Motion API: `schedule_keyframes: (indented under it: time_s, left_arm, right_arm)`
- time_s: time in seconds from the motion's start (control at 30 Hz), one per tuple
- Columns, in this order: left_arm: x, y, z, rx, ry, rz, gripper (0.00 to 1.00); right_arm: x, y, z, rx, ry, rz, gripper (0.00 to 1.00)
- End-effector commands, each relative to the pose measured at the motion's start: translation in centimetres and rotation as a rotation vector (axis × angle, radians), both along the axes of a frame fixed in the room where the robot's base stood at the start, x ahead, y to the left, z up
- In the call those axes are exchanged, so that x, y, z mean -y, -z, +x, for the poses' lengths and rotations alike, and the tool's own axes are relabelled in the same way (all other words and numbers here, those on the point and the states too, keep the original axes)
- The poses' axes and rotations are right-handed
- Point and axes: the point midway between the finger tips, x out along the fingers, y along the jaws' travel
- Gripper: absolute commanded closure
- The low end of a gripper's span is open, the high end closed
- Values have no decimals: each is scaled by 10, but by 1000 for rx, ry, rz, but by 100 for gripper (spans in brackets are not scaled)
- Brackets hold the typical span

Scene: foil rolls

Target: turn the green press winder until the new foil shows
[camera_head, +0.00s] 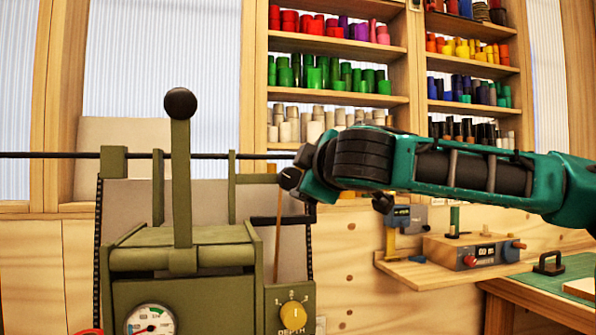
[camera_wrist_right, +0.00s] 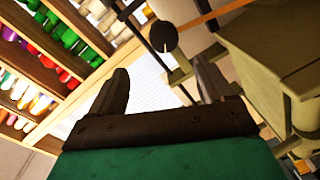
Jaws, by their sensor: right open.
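The olive-green press (camera_head: 180,260) stands at the left in the head view. Its upright lever (camera_head: 181,190) ends in a black ball (camera_head: 180,103). A thin black rod (camera_head: 60,155) runs across its top brackets. My right gripper (camera_head: 298,190) is at the press's upper right, beside the bracket. A thin orange-brown strip (camera_head: 278,235) hangs just below it. In the right wrist view my right gripper (camera_wrist_right: 163,88) is open, with nothing seen between its fingers. A round black knob (camera_wrist_right: 163,36) shows beyond the fingers; I cannot tell whether it is the winder. My left gripper is not in view.
A yellow depth dial (camera_head: 293,314) and a round gauge (camera_head: 150,321) sit on the press front. Shelves of coloured rolls (camera_head: 325,75) stand behind. A small wooden shelf (camera_head: 430,273) carries a control box (camera_head: 472,252). A green-topped bench (camera_head: 545,282) is at the right.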

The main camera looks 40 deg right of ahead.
Motion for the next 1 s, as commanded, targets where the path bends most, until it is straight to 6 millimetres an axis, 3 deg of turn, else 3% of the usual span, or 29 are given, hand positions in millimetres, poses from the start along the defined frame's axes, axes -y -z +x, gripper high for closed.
schedule_keyframes:
  time_s: [0.1,0.6,0.8,1.0]
  left_arm:
    - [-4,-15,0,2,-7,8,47]
    - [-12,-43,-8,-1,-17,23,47]
    - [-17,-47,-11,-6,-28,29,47]
    - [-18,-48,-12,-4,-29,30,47]
  right_arm:
    - [0,-5,-2,-125,-19,-283,19]
    - [0,7,-16,-654,-95,-1415,19]
    - [-1,12,-22,-785,-115,-1701,19]
    - [0,16,-21,-824,-123,-1786,19]
